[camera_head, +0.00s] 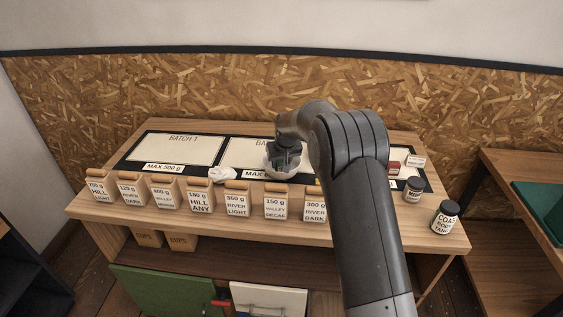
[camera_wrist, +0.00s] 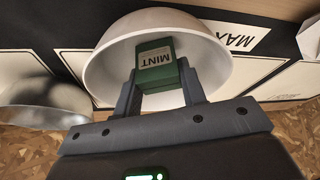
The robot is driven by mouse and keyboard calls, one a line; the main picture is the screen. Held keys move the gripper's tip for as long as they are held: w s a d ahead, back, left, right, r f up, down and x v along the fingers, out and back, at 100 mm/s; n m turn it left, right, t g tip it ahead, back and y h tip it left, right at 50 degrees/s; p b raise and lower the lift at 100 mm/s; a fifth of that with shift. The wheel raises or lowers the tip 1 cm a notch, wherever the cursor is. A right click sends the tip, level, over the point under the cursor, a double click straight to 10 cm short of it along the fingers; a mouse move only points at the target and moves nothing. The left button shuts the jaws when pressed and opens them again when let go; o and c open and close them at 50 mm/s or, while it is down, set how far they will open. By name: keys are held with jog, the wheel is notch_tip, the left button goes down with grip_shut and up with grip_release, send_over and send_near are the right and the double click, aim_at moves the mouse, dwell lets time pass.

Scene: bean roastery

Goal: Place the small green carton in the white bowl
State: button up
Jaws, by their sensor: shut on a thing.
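In the head view my gripper (camera_head: 285,158) is at the white bowl (camera_head: 270,166) on the table, and the arm and gripper hide part of the bowl.
A row of labelled bags (camera_head: 235,200) lines the table's (camera_head: 130,210) front edge. A crumpled white thing (camera_head: 222,174) lies left of the bowl. A silvery bowl (camera_wrist: 40,98) shows beside it in the wrist view. Dark jars (camera_head: 444,218) and a red box (camera_head: 394,167) stand at right.

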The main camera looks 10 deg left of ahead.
jog(key=shift+f, duration=0.2)
jog(key=o, duration=0.9)
jog(key=shift+o, duration=0.2)
jog(key=v, duration=1.2)
jog(key=s+d+r+m+t, duration=0.1)
jog(key=s+d+r, duration=0.6)
jog(key=s, duration=0.3)
jog(key=s+d+r+m, duration=0.1)
jog(key=s+d+r, duration=0.55)
jog(key=s, duration=0.35)
jog(key=s+d+f+m, duration=0.1)
jog(key=s+d, duration=0.3)
jog(key=s, duration=0.7)
jog(key=s+d+f+m+h, duration=0.1)
jog(key=s+d+f, duration=0.2)
jog(key=s, duration=0.9)
jog(key=shift+s+d+m+t+h, duration=0.25)
jog(key=shift+d+m+t+h, duration=0.05)
jog(key=shift+d, duration=0.65)
